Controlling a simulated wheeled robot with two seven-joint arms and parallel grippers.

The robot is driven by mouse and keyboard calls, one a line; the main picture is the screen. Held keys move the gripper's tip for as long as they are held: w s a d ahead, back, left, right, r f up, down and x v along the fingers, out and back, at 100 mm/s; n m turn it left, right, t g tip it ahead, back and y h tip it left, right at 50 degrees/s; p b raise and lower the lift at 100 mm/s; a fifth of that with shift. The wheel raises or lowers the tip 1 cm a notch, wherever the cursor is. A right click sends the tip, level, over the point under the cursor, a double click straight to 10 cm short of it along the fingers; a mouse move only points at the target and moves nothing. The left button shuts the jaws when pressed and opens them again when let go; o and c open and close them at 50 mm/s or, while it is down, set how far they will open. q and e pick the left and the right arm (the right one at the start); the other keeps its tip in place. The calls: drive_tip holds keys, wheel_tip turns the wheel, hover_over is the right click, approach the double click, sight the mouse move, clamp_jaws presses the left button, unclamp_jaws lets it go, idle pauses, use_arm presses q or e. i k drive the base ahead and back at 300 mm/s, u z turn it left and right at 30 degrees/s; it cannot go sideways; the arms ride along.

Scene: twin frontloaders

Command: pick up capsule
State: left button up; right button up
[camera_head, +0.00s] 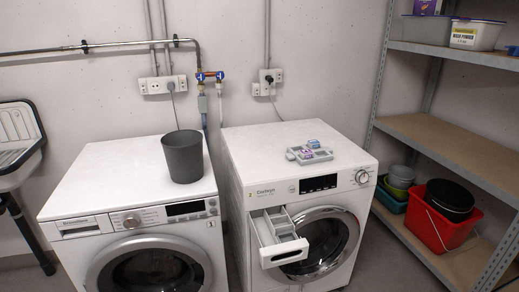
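A small grey tray (322,156) lies on top of the right washing machine (262,141). It holds small coloured pieces that look like capsules: a purple and white one (307,153) and a blue one (313,143) behind it. They are too small to make out in detail. The detergent drawer (285,253) of the right machine is pulled out, with empty-looking compartments. Neither of my grippers is in view.
A dark grey bin (182,157) stands on the left washing machine (92,176). A narrow gap separates the machines. Shelves (450,148) with a red bucket (440,228) and boxes stand at right. A sink (17,140) is at left. Most of both machine tops is clear.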

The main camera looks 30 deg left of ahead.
sight(307, 154)
drive_tip(key=u, duration=0.7)
drive_tip(key=i, duration=0.8)
drive_tip(key=u, duration=0.3)
